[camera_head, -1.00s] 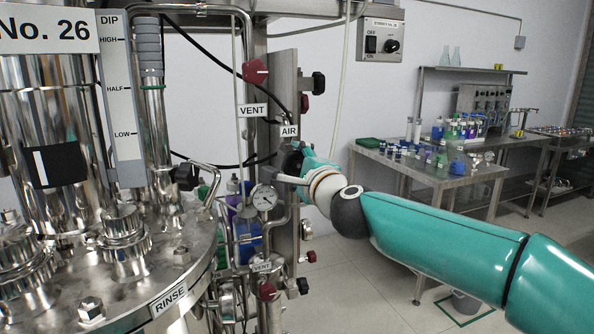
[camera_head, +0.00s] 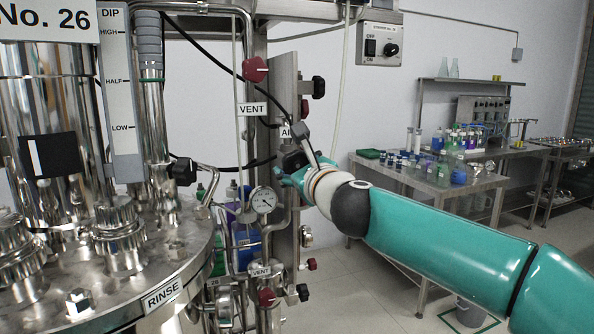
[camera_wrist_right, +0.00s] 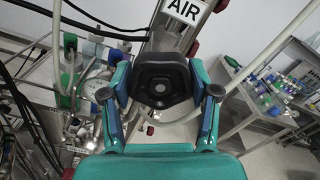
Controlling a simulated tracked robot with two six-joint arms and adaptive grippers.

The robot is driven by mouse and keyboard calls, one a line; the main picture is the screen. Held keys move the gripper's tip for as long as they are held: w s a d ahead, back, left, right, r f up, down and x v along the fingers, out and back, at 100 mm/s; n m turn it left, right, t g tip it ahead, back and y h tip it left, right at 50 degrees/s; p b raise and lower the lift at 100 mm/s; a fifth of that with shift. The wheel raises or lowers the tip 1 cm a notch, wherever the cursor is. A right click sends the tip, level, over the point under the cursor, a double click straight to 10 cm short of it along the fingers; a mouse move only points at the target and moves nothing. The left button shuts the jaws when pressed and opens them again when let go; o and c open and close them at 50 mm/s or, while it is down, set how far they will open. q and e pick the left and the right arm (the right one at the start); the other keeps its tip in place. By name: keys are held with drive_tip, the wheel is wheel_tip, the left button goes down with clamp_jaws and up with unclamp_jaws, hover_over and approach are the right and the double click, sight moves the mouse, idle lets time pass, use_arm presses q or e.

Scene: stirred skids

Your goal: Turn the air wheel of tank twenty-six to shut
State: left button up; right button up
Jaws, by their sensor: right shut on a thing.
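Tank twenty-six stands at the left in the head view, with its "No. 26" plate (camera_head: 45,25) at the top. The air wheel is a black lobed knob (camera_wrist_right: 160,80) under the "AIR" label (camera_wrist_right: 188,9) in the right wrist view. My right gripper (camera_head: 288,172) is shut on this wheel, with one finger on each side of it. In the head view the wrist partly hides the "AIR" label, and the wheel is mostly covered by the gripper. My left gripper is not in view.
A red knob (camera_head: 255,69) sits by the "VENT" label (camera_head: 252,109), close above my right gripper. A round gauge (camera_head: 263,200) and piping stand just left of it. A steel bench with bottles (camera_head: 430,178) is at the right; the floor before it is mostly clear.

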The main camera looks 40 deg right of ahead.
drive_tip(key=shift+f+m, duration=0.45)
drive_tip(key=shift+m, duration=0.15)
drive_tip(key=o, duration=1.2)
drive_tip(key=shift+r, duration=0.15)
drive_tip(key=shift+c, duration=0.2)
drive_tip(key=shift+r, duration=0.1)
drive_tip(key=shift+s, duration=0.1)
